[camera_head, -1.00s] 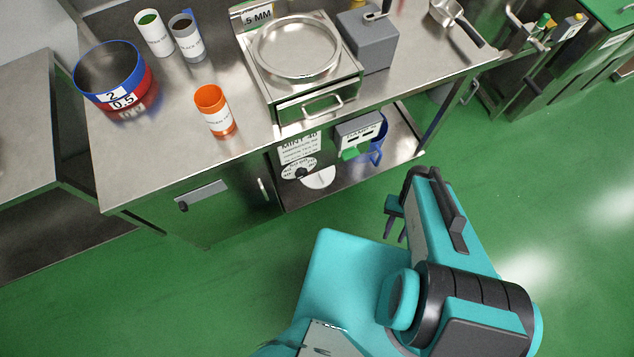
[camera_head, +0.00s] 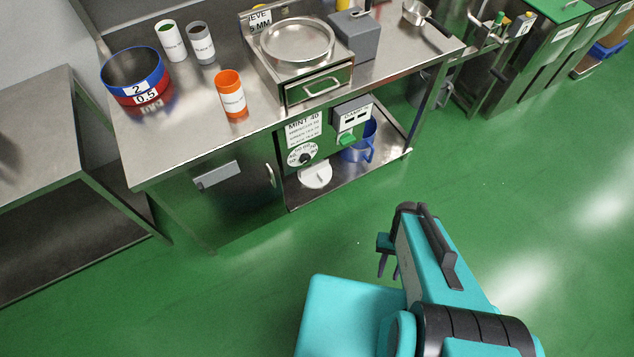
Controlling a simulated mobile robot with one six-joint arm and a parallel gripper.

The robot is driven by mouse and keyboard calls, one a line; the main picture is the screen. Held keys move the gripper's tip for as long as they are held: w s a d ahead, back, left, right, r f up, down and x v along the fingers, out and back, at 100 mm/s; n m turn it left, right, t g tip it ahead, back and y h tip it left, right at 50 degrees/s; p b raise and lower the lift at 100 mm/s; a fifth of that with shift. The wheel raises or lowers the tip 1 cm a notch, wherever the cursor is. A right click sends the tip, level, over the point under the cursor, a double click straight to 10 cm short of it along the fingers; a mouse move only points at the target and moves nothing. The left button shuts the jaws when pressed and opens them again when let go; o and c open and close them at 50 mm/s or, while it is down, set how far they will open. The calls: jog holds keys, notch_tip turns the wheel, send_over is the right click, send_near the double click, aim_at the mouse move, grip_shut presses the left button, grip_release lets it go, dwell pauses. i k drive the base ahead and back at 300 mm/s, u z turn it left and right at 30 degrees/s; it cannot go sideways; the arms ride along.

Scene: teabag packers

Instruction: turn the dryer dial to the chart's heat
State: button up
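The dryer dial (camera_head: 305,159) is a small dark knob on a round white face, on the front panel under the counter. Numbers ring the face, but the knob's setting is too small to read. The white chart (camera_head: 303,130) sits just above it. Its top line appears to read "MINT 40"; the lines below are too small to read. My gripper (camera_head: 388,270) hangs over the green floor, in front of and to the right of the dial, well apart from it. Its two dark fingers are spread a little and nothing shows between them.
The counter (camera_head: 190,125) overhangs the panel. Green floor (camera_head: 300,240) is clear between my arm and the counter.

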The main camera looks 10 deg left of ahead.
aim_at(304, 157)
jog(key=z, duration=0.15)
jog(key=k, duration=1.3)
jog(key=u, duration=2.05)
jog(key=i, duration=1)
jog(key=u, duration=0.05)
